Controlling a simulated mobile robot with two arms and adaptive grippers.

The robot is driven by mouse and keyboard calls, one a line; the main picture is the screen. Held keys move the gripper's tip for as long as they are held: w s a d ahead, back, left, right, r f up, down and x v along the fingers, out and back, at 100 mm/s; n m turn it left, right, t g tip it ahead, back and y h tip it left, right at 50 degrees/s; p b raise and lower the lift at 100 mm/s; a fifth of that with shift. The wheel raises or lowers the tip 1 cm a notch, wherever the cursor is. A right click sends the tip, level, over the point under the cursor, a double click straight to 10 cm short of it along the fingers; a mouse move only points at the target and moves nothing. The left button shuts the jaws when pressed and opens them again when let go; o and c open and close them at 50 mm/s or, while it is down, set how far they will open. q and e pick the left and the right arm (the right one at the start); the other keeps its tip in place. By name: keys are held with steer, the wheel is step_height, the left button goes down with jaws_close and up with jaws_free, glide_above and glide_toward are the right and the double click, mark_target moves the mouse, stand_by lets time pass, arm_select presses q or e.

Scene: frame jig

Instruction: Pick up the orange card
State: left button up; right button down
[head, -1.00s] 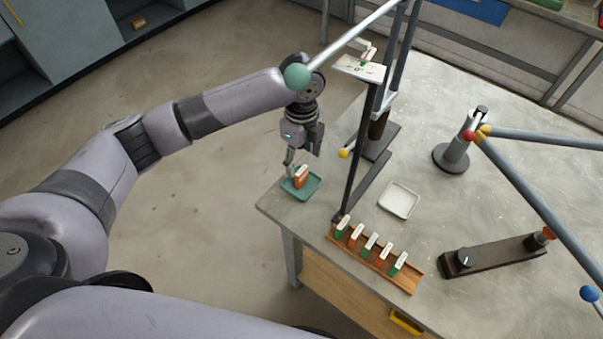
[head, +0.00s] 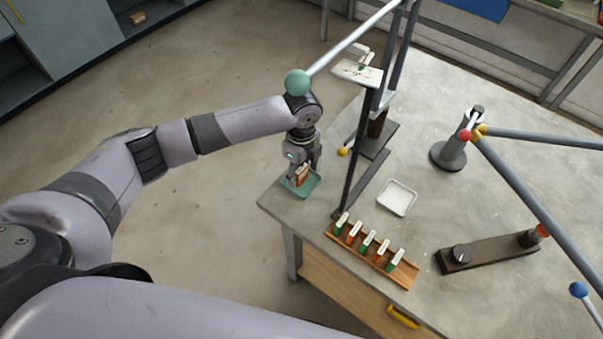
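An orange card (head: 301,178) with a pale edge stands in a small green tray (head: 314,188) at the table's left corner. My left gripper (head: 302,172) points down over it, with one finger on the left side of the card and the other to its right. The fingers look spread; I cannot tell whether either touches the card, whose top is partly hidden by the gripper. More orange and green cards stand in a wooden rack (head: 408,279) at the table's front edge. My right gripper is not in view.
A dark upright post (head: 357,150) stands right of the gripper, with a small white plate (head: 357,72) on top. A pale bar with a green ball (head: 297,82) passes close to my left wrist. An empty white tray (head: 397,198) lies beyond the rack.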

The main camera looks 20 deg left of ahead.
arm_select(q)
steer(key=c, duration=0.9)
steer(key=shift+o, duration=0.2)
steer(key=shift+r, duration=0.1)
